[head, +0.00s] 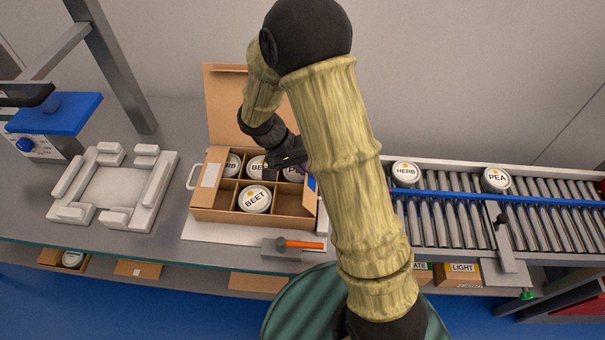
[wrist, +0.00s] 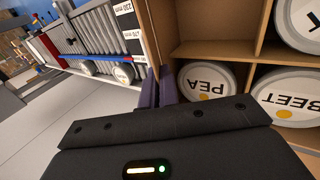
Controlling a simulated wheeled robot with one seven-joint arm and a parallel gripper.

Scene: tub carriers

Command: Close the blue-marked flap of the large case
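The large case (head: 240,215) is an open cardboard box with dividers and several white tubs inside. Its tall back flap (head: 225,100) stands up. A blue mark (head: 311,183) shows at the right end, on the blue-marked flap, which my arm partly covers; its exact angle is unclear. My gripper (head: 300,170) is over that right end. In the wrist view, the purple fingers (wrist: 158,88) are close together against the cardboard of the right wall or flap (wrist: 162,30), beside a PEA tub (wrist: 207,80). They look shut, with nothing visible between them.
A BEET tub (head: 255,198) sits in a front compartment. An orange-handled tool (head: 300,244) lies in front of the case. A white foam tray (head: 115,190) is at left. A roller conveyor (head: 470,215) with HERB (head: 405,174) and PEA (head: 496,180) tubs is at right.

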